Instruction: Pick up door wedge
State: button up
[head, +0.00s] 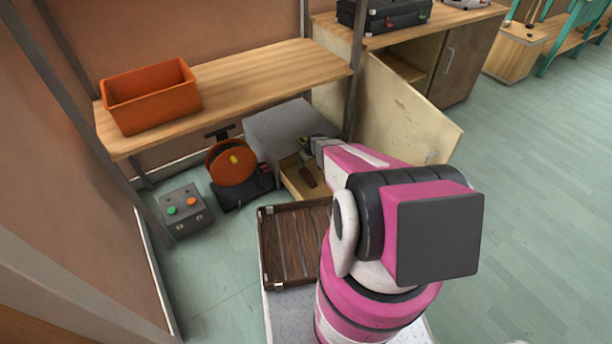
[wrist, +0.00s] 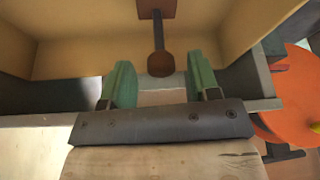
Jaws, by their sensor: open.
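A brown item, which I take to be the door wedge, lies in an open wooden drawer (head: 291,185) under the bench; in the head view it is a small dark brown shape (head: 306,178). In the wrist view it shows as a brown block with a thin stem and a rounded end (wrist: 160,63). My gripper (wrist: 160,85) is open, its green-padded fingers spread to either side, with the rounded end just beyond and between them. Nothing is held. In the head view my gripper (head: 310,148) is small and partly hidden by my arm, above the drawer.
The drawer belongs to a grey cabinet (head: 285,128). An orange reel (head: 231,163) stands left of it, with a grey button box (head: 183,211) farther left. A slatted brown crate (head: 285,258) is near my base. The bench top (head: 240,88) with an orange bin (head: 152,95) overhangs. Floor is clear at right.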

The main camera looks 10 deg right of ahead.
aim_at(304, 173)
jog(key=x, duration=0.3)
jog(key=shift+s+d, duration=0.1)
jog(key=shift+r, duration=0.1)
grip_shut()
